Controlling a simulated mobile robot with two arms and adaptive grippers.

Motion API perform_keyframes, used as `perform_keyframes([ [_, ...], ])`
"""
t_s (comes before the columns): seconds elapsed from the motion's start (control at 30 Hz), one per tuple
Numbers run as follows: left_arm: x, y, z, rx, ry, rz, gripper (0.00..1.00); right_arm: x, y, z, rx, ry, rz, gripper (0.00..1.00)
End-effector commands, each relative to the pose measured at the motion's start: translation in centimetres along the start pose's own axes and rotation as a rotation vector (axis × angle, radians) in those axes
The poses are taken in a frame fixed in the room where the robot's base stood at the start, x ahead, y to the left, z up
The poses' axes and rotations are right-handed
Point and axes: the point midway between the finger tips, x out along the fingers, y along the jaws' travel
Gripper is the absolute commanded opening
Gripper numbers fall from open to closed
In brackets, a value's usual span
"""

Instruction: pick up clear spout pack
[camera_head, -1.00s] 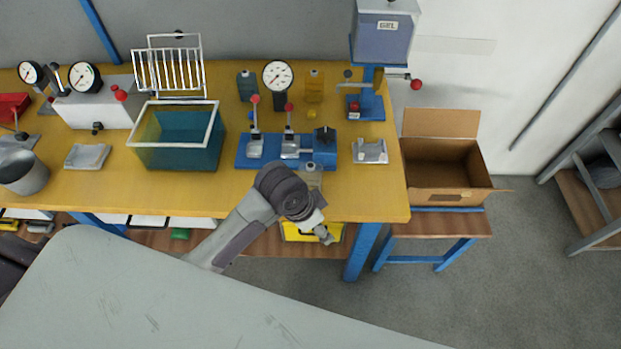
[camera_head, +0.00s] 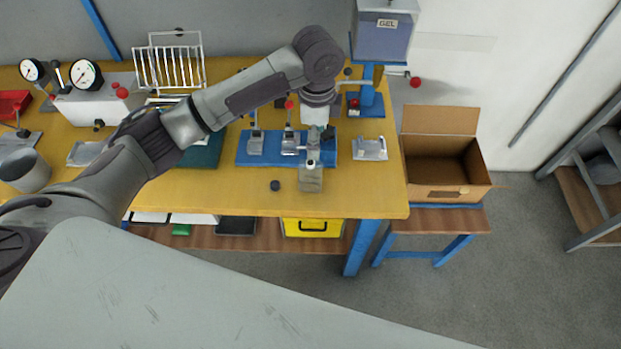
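A small greyish, see-through flat piece (camera_head: 311,181), which looks like the clear spout pack, lies on the yellow bench just in front of the blue fixture (camera_head: 245,150). My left gripper (camera_head: 313,157) points down over the right part of the fixture, right behind this piece. Its fingers are small and partly merge with the fixture, so I cannot tell whether they touch the pack or are open. My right gripper is not in view.
A small black knob-like part (camera_head: 275,185) lies left of the pack. A metal cradle (camera_head: 370,149) sits to the right. An open cardboard box (camera_head: 445,194) stands beyond the bench's right end. My arm covers much of the teal tub (camera_head: 205,154).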

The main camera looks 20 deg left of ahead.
Motion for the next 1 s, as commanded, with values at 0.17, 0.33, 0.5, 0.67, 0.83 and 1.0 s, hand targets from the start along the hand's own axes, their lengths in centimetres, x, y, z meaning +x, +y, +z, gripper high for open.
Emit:
perform_keyframes([
  [0.17, 3.7, 0.2, 0.1, -0.001, -0.002, 0.005, 0.71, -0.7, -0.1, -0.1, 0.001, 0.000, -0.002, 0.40],
  [0.33, 6.3, 0.1, 0.0, -0.002, 0.001, 0.002, 0.71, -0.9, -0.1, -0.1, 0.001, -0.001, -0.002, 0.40],
  [0.5, 7.3, 0.2, 0.1, 0.000, 0.000, 0.000, 0.71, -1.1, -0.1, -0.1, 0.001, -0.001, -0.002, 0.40],
  [0.67, 9.2, 0.6, 0.9, -0.002, -0.001, 0.004, 0.71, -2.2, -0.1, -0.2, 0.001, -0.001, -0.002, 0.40],
  [0.83, 11.6, 0.6, 1.0, -0.001, 0.001, 0.001, 0.71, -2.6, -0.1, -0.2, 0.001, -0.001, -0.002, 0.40],
  [1.0, 12.4, 0.6, 1.0, 0.000, 0.002, -0.002, 0.71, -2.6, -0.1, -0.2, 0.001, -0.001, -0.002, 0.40],
])
